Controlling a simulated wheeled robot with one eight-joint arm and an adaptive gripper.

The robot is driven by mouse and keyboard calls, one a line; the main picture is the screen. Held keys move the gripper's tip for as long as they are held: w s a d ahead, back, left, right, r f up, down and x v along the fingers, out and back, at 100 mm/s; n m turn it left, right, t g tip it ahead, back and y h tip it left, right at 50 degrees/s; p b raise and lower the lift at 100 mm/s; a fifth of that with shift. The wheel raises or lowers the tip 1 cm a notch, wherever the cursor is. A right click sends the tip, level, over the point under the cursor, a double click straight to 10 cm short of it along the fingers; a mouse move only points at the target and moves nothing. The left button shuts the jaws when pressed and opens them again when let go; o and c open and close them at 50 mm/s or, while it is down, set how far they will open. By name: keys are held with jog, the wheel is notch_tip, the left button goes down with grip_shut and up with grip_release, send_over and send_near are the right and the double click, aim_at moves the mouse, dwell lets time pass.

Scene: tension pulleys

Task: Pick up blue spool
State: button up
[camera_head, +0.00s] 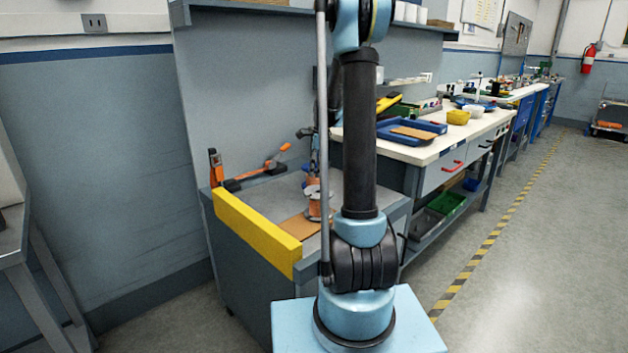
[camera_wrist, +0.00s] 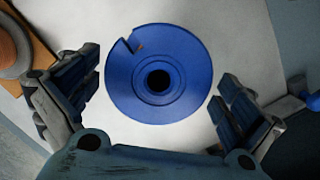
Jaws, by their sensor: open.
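The blue spool (camera_wrist: 184,98) shows in the wrist view as a round blue disc with a dark centre hole and a notch at its upper left rim. It lies on a pale surface (camera_wrist: 225,30). My gripper (camera_wrist: 160,95) is open, with one finger to the left of the spool and one to its lower right. Both fingers look apart from the spool, and nothing is between them except the spool in view. How far the spool is below the fingertips I cannot tell. In the head view my arm hides part of the workbench, and I cannot make out the blue spool there.
A grey bench (camera_head: 262,195) with a yellow front edge (camera_head: 257,233) holds an orange-handled tool (camera_head: 265,170) and a spool-like part (camera_head: 316,203) on a brown board. A brown board (camera_wrist: 40,50) with a round part lies at upper left in the wrist view. A long white-topped bench stands right.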

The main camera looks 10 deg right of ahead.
aim_at(312, 179)
jog(key=shift+w+a+f, duration=0.1)
jog(key=shift+a+f, duration=0.1)
jog(key=shift+f, duration=0.55)
jog(key=shift+s+a+f, duration=0.1)
jog(key=shift+a+f, duration=0.1)
jog(key=shift+f, duration=0.55)
jog(key=shift+w+a+f, duration=0.1)
jog(key=shift+a+f, duration=0.1)
jog(key=shift+f, duration=0.55)
jog(key=shift+c, duration=0.6)
jog(key=c, duration=1.6)
jog(key=shift+c, duration=0.2)
